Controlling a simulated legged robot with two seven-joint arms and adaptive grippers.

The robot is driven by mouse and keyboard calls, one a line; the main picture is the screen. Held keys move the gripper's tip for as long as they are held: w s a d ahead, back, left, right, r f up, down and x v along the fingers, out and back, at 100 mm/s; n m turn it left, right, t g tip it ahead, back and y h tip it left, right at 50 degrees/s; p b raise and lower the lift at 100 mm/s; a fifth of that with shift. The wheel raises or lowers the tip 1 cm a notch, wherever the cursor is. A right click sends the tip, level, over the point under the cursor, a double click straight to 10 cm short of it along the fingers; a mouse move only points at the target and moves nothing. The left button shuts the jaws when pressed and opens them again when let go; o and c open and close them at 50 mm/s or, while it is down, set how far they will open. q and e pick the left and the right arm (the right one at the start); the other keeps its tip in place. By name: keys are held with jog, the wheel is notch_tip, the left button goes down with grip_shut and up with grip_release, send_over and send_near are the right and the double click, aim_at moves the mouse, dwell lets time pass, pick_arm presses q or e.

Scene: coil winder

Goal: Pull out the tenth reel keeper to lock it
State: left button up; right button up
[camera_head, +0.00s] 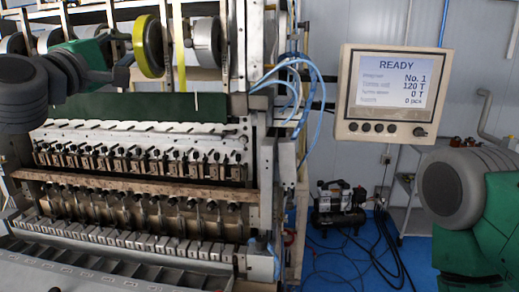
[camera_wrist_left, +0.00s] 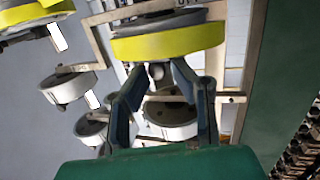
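My left gripper (camera_head: 128,54) comes in from the left at the top of the winder, just left of a reel with a yellow rim (camera_head: 149,46). In the left wrist view its two fingers (camera_wrist_left: 157,68) are apart, with a small round grey knob (camera_wrist_left: 156,72) between their tips. I cannot tell whether they touch it. The yellow reel (camera_wrist_left: 169,42) is just beyond the fingertips. A white reel (camera_wrist_left: 170,118) shows between the fingers. I cannot tell which keeper is the tenth. My right arm is at the right edge; its gripper is outside the view.
The winder's frame post (camera_head: 239,60) stands right of the reels. More white reels (camera_wrist_left: 69,87) hang at left in the wrist view. A display panel (camera_head: 392,90) reads READY. A compressor (camera_head: 339,205) stands on the blue floor.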

pick_arm(q)
jog(key=shift+s+a, duration=0.1)
jog(key=shift+a, duration=0.1)
jog(key=shift+c, duration=0.6)
jog(key=shift+d, duration=0.15)
pick_arm(e)
jog(key=shift+s+a, duration=0.1)
jog(key=shift+a, duration=0.1)
